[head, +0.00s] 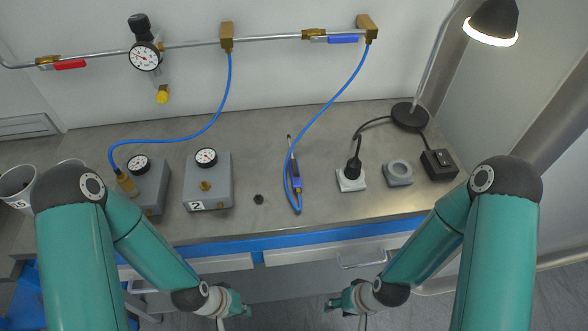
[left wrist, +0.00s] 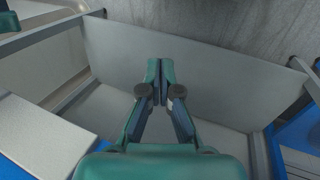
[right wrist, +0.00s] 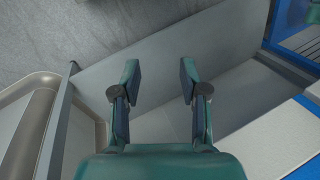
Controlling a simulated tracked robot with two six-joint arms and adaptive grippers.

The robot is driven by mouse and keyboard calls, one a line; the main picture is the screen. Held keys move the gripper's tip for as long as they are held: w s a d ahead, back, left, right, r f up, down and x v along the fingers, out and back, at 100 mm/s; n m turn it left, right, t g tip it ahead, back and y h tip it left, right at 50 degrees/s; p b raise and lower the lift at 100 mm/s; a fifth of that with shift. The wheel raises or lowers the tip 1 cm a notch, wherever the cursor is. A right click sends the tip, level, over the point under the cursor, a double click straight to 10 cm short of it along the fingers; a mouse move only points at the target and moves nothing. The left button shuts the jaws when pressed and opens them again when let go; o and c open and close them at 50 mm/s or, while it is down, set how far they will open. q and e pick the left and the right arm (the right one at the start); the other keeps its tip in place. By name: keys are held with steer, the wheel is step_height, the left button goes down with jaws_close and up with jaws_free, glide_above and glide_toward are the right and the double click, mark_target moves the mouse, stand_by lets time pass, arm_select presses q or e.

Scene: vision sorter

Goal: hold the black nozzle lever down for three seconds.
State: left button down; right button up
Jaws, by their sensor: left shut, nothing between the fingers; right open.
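A slim air nozzle (head: 293,172) with a thin tip pointing to the back lies on the grey bench, joined to a blue hose. Its black lever is too small to make out clearly. My left gripper (head: 236,309) is below the bench's front edge, well apart from the nozzle; the left wrist view shows its fingers (left wrist: 160,68) shut with nothing between them. My right gripper (head: 338,302) is also in front of the bench, apart from the nozzle; the right wrist view shows its fingers (right wrist: 160,75) open and empty.
The bench (head: 258,228) holds two grey gauge blocks, the right one (head: 207,184) marked 2, a small black knob (head: 258,199), a white socket (head: 351,180) with a black plug, a grey ring block (head: 397,173), a black switch box (head: 439,164) and a lamp (head: 493,22).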

steer(key=shift+c, duration=0.2)
steer(key=shift+r, duration=0.1)
steer(key=shift+c, duration=1.2)
steer(key=shift+r+p, duration=0.35)
steer(key=shift+p, duration=0.1)
steer(key=shift+c, duration=1.4)
step_height(320, 180, up, 12)
steer(key=p, duration=1.2)
steer(key=shift+r, duration=0.15)
jaws_close()
